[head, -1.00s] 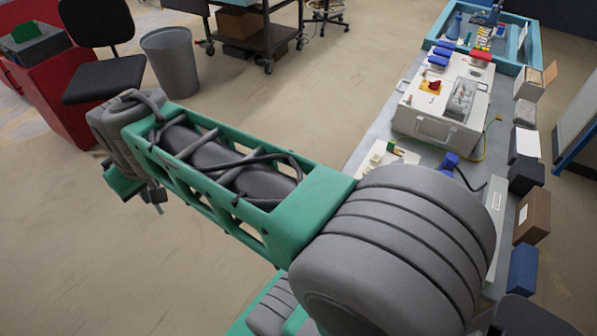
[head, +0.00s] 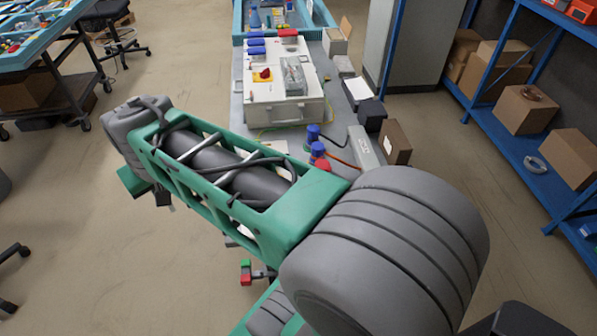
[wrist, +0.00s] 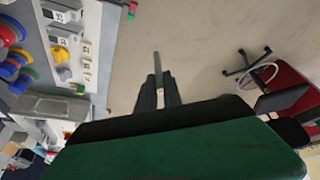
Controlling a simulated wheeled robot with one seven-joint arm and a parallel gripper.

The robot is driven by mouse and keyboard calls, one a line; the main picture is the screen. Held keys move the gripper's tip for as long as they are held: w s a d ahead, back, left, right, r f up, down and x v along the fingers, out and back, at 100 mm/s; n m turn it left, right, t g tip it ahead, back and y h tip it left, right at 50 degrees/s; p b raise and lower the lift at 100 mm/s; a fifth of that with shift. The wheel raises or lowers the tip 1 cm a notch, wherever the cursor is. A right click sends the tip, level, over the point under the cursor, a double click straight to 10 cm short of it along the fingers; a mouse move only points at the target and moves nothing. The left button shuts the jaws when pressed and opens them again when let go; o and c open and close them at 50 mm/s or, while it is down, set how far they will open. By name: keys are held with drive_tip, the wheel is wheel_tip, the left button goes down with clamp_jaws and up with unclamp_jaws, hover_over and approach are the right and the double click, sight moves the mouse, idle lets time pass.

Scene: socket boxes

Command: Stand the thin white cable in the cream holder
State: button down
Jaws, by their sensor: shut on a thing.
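My gripper (wrist: 158,88) is shut on a thin, straight, greyish piece (wrist: 156,62) that sticks out beyond the fingertips in the wrist view; it looks like the thin white cable, in shadow. The gripper is over open floor, beside the bench. In the head view, my gripper (head: 163,198) hangs at the far end of my arm, and the cable cannot be made out there. A cream block with numbered tags (wrist: 88,47) lies along the bench edge, left of the gripper in the wrist view, apart from it. It may be the cream holder. My arm hides that part of the bench in the head view.
The bench (head: 237,110) carries a white case (head: 285,105), blue and red plugs (head: 316,148) and a long grey block (head: 365,150). Small boxes line its right side. A blue shelf (head: 540,150) stands at right, a dark cart (head: 55,95) at left.

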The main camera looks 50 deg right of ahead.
drive_tip(key=s+d+f+m+g+h+p, duration=0.15)
drive_tip(key=s+d+f+m, duration=0.35)
drive_tip(key=d, duration=0.6)
drive_tip(key=s+d+m+g+h, duration=0.2)
drive_tip(key=d+m, duration=0.6)
drive_tip(key=d, duration=0.2)
drive_tip(key=s+d+f+m+g, duration=0.2)
drive_tip(key=s+d+m, duration=0.45)
drive_tip(key=s, duration=0.25)
drive_tip(key=s+d+f+m+g, duration=0.2)
drive_tip(key=s+d+f+m, duration=0.1)
drive_tip(key=s+d+m, duration=0.5)
drive_tip(key=f, duration=0.1)
drive_tip(key=s+f+n+b, duration=0.1)
drive_tip(key=a+f+n+y+b, duration=0.1)
drive_tip(key=f, duration=0.1)
drive_tip(key=shift+s, duration=0.15)
drive_tip(key=shift+a+b, duration=0.2)
drive_tip(key=shift+b, duration=0.1)
drive_tip(key=shift+f, duration=0.15)
drive_tip(key=shift+f+b, duration=1.1)
drive_tip(key=shift+f, duration=0.05)
